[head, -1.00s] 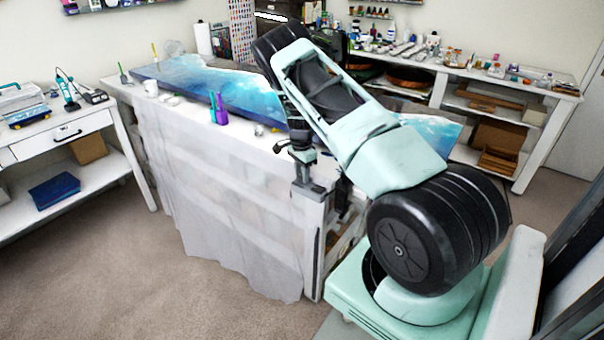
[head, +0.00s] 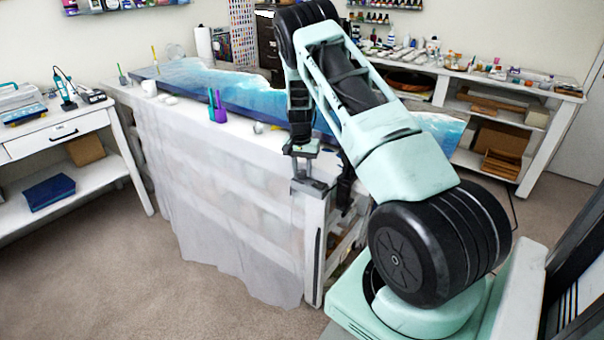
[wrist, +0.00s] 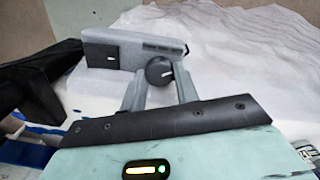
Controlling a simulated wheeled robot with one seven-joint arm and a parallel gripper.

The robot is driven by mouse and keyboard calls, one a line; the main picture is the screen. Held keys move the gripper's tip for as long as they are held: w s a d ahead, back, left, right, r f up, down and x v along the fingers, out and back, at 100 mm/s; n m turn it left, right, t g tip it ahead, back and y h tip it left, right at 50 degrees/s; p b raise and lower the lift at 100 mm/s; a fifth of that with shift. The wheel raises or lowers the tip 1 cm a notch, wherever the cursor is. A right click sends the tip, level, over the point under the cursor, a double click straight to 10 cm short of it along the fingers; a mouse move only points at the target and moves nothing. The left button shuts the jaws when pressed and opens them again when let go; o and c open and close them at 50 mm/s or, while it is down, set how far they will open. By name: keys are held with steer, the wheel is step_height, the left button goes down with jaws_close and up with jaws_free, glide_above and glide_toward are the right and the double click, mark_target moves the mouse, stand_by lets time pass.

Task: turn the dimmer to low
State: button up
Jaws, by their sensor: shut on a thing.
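The dimmer is a grey box (wrist: 118,48) with a round black knob (wrist: 158,68) on its face, shown in the wrist view on the white sheet. A light pointer line on the knob points to the right. A black panel with a small white mark sits left of the knob. My gripper (wrist: 160,80) has one finger on each side of the knob and is shut on it. In the head view the dimmer (head: 312,187) sits at the near right corner of the draped table, with my gripper (head: 303,171) just above it.
The draped table (head: 215,190) carries a blue resin slab (head: 245,92), purple and green cups (head: 217,107) and a white mug (head: 149,86). A side bench (head: 60,128) stands left, and a shelf with bottles (head: 490,85) stands behind.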

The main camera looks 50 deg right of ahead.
mark_target(300, 171)
steer(key=shift+n+b, duration=0.35)
steer(key=shift+n, duration=0.55)
steer(key=o, duration=1)
steer(key=shift+c, duration=0.2)
step_height(300, 171, up, 18)
steer(key=b, duration=0.3)
steer(key=shift+w+a+f, duration=0.15)
steer(key=shift+w+f, duration=0.1)
